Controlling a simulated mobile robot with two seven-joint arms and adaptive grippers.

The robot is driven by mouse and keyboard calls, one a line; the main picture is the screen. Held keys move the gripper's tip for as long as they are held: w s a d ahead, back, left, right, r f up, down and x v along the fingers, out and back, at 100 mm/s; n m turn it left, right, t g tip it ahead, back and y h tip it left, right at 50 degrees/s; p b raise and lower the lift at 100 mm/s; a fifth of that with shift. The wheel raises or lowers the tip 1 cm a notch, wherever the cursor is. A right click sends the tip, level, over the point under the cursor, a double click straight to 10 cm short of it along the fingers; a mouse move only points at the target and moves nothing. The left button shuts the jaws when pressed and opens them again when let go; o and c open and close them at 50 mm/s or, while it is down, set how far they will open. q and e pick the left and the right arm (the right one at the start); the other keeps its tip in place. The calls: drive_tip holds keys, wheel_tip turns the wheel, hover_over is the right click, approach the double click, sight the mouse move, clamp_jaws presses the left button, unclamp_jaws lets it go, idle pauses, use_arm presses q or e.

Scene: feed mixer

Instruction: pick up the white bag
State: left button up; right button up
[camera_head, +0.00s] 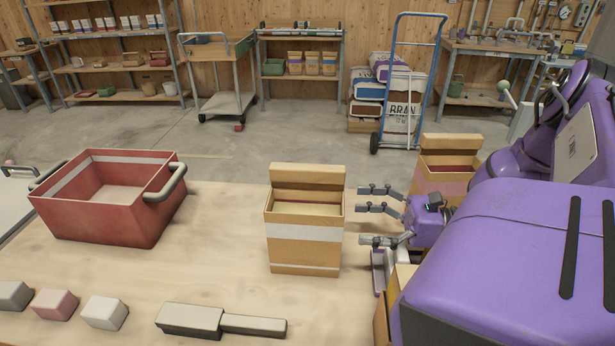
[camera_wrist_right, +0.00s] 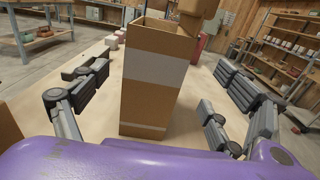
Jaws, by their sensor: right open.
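The white bag is a tan, open-topped paper bag with a white band (camera_head: 304,233). It stands upright on the table in the middle of the head view, with its back panel rising above the opening. My right gripper (camera_head: 367,214) is just right of it, fingers spread and pointing left toward it, with a small gap. In the right wrist view the bag (camera_wrist_right: 154,95) stands between the open fingers of the right gripper (camera_wrist_right: 160,78), which do not appear to grip it. My left gripper is not in view.
A red crate (camera_head: 98,207) stands on the left of the wooden table (camera_head: 215,260). Another tan bag with a pinkish band (camera_head: 449,160) stands behind my right gripper.

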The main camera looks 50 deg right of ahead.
sight(313, 215)
drive_tip(key=p+x, duration=0.1)
drive_tip(key=x, duration=0.9)
drive_tip(key=shift+a+r, duration=0.15)
drive_tip(key=shift+a, duration=0.2)
drive_tip(key=shift+w+a, duration=0.25)
drive_tip(key=shift+w, duration=0.05)
drive_tip(key=c, duration=2)
drive_tip(key=shift+c, duration=0.7)
